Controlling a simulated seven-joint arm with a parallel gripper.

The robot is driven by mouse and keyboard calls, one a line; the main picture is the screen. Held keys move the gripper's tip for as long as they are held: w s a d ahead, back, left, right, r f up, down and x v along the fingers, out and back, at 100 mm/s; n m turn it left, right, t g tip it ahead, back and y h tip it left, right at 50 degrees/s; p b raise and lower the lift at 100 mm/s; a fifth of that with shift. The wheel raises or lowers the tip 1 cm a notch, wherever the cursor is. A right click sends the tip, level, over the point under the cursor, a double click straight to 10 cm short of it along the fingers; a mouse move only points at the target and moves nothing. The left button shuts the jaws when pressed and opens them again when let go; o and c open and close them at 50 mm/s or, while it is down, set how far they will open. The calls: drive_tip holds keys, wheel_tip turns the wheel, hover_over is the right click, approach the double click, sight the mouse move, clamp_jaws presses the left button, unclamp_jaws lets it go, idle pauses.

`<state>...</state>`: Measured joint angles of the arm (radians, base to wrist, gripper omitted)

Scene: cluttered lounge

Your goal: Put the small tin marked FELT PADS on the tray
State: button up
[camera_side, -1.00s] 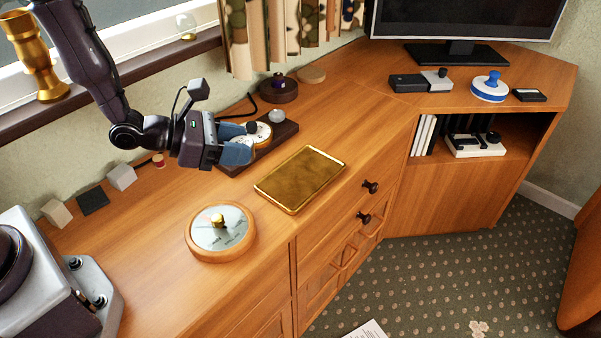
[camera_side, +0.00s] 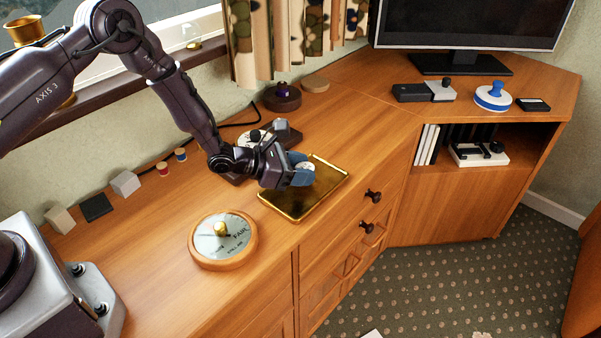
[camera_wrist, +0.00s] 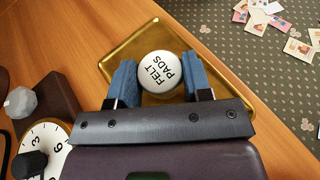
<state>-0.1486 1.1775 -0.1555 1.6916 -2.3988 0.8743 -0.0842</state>
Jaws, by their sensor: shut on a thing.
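The small tin marked FELT PADS (camera_wrist: 162,72) is round with a white lid, and its lettering reads clearly in the wrist view. My gripper (camera_wrist: 160,80) is shut on it, with one blue finger on each side. I cannot tell whether the tin touches the tray.
A round wooden barometer (camera_side: 223,240) lies to the tray's left front. Two small spools (camera_side: 171,162) and several blocks line the wall side. The tray's right part is bare.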

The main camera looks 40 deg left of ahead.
drive_tip(key=shift+f, duration=0.7)
drive_tip(key=o, duration=0.9)
drive_tip(key=shift+f, duration=0.1)
drive_tip(key=shift+o, duration=0.2)
